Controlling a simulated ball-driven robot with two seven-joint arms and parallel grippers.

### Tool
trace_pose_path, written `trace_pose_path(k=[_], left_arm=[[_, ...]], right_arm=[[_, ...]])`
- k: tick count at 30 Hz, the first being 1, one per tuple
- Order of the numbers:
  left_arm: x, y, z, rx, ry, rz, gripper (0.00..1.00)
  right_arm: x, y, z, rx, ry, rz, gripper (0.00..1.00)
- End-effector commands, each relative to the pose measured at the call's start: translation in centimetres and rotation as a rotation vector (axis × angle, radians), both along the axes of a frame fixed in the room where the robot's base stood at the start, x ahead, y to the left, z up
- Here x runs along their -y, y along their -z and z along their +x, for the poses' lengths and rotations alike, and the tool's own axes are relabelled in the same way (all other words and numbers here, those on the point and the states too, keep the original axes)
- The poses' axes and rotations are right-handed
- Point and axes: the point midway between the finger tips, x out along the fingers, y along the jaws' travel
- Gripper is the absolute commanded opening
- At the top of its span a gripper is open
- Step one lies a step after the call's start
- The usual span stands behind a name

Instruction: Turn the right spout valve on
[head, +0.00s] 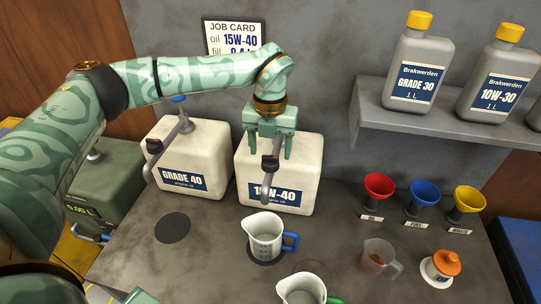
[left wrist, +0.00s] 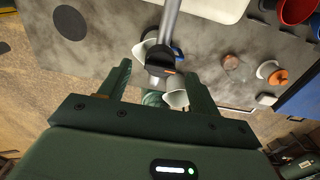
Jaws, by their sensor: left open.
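The right oil container (head: 310,165), labelled 15W-40, stands against the back wall. My left gripper (head: 273,157) is open over the upper part of this spout, with a finger to each side in the head view. The valve handle on this spout is hidden by the gripper, and I cannot tell whether the fingers touch it.
The GRADE 40 container (head: 205,155) stands to the left, its spout carrying a blue handle (head: 178,98). A blue-handled jug (head: 264,234) stands before the right container; a green-handled jug (head: 302,289) is nearer. Funnels (head: 380,187) and a shelf (head: 440,125) with bottles are right.

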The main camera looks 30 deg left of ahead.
Motion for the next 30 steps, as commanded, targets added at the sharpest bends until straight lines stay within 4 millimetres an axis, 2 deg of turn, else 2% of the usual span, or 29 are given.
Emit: trace_pose_path(k=[3,6,17,21,22,30], left_arm=[[0.0,1.9,-0.1,-0.002,0.0,0.0,0.63],[0.0,2.9,0.0,-0.001,0.001,0.0,0.63],[0.0,3.5,0.0,0.001,0.001,-0.001,0.63],[0.0,3.5,0.0,0.0,0.001,-0.001,0.24],[0.0,3.5,0.0,0.0,0.001,-0.001,0.18],[0.0,3.4,0.0,0.001,0.016,-0.001,0.18]], right_arm=[[0.3,-0.2,0.1,0.002,-0.001,-0.004,0.36],[0.4,-0.2,0.2,0.003,-0.001,-0.006,0.36],[0.7,-0.2,0.3,0.004,0.0,-0.009,0.36],[0.7,-0.2,0.3,0.005,0.0,-0.009,0.36],[0.7,-0.2,0.3,0.005,0.0,-0.009,0.36],[0.7,-0.4,0.3,0.005,0.001,-0.009,0.36]])
